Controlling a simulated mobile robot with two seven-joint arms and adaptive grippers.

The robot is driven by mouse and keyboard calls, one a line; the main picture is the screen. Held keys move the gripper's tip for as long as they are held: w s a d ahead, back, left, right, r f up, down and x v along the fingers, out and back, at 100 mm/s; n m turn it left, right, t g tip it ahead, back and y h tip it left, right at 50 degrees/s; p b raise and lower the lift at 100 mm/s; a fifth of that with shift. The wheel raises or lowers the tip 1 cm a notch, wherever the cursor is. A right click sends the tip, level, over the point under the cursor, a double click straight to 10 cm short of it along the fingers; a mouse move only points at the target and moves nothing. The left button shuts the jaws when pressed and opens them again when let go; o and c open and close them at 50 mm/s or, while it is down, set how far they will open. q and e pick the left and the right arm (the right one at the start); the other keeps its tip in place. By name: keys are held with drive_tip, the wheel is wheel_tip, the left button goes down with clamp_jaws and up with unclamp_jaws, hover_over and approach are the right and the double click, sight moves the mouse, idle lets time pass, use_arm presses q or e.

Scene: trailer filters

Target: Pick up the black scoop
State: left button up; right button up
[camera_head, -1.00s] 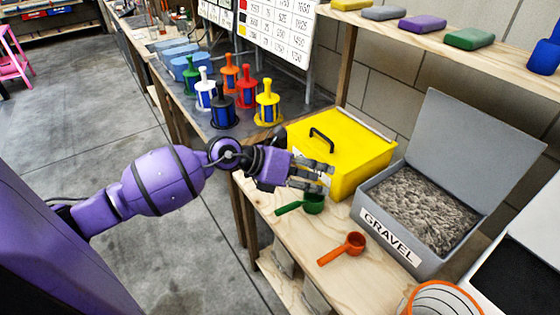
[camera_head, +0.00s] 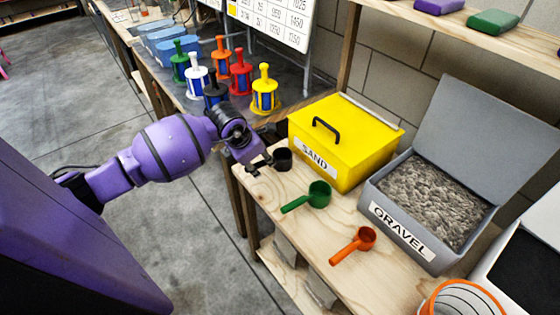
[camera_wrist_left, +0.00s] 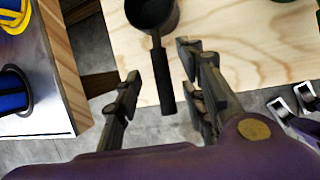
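The black scoop (camera_head: 283,159) lies on the wooden bench at its left end, left of the yellow sand box. In the left wrist view the scoop's cup (camera_wrist_left: 152,14) is at the top and its handle (camera_wrist_left: 163,82) points down between my fingers. My left gripper (camera_head: 257,167) is at the handle end of the scoop. In the wrist view the left gripper (camera_wrist_left: 162,90) is open, with a finger on each side of the handle and gaps visible. My right gripper is not in view.
A green scoop (camera_head: 308,197) and an orange scoop (camera_head: 353,245) lie on the bench nearby. The yellow sand box (camera_head: 345,140) is shut; the grey gravel box (camera_head: 401,235) is open. Several coloured filters, including a yellow one (camera_head: 264,92), stand on the table behind.

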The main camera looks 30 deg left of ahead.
sight(260, 163)
use_arm(q)
drive_tip(key=shift+x, duration=1.55)
clamp_jaws()
